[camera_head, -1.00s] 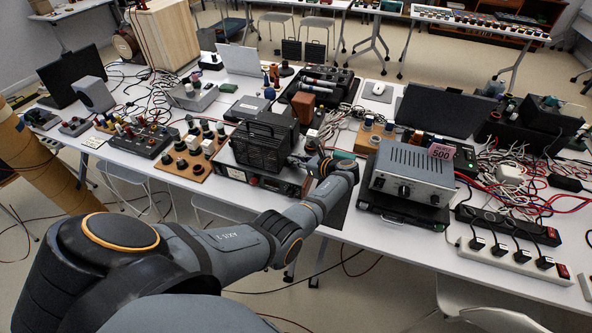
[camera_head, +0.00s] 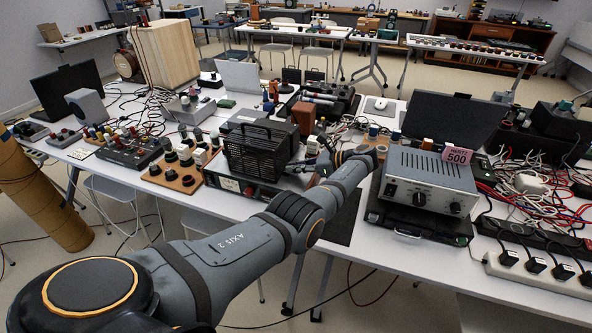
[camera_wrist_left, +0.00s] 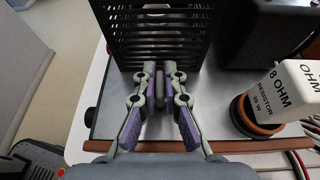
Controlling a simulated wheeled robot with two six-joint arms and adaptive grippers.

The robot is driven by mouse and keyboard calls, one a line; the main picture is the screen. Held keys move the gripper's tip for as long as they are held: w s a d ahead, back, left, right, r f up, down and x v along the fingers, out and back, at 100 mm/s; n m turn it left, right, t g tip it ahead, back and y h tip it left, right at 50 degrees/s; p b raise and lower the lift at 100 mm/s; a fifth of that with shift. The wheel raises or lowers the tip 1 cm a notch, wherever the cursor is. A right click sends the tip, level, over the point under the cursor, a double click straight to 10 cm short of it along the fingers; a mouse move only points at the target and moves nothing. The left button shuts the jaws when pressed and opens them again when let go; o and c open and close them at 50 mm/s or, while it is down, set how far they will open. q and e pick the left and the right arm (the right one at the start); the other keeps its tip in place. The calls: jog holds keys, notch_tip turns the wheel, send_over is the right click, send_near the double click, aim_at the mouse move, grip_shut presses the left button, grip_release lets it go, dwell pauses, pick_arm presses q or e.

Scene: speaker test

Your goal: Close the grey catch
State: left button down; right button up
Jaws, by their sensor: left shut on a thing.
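The grey catch (camera_wrist_left: 160,88) is a small upright piece at the slatted side of a black vented box (camera_wrist_left: 155,25) in the left wrist view. My left gripper (camera_wrist_left: 160,78) is shut on it, one purple-and-green finger on each side. The fingers hide part of the catch. In the head view, my left gripper (camera_head: 311,163) reaches the right side of the black vented box (camera_head: 258,150). The catch is too small and hidden to make out there. My right gripper is not in view.
A white resistor block (camera_wrist_left: 295,88) on a round brown base stands right of the gripper in the wrist view. In the head view, a grey Hertz unit (camera_head: 430,178) stands right of my left wrist. Cables and instruments crowd the bench.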

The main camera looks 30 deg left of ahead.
pick_arm(q)
jog(key=c, duration=1.4)
grip_release()
jog(key=shift+c, duration=0.2)
jog(key=shift+r, duration=0.2)
notch_tip(320, 180, up, 10)
jog(key=shift+f, duration=0.25)
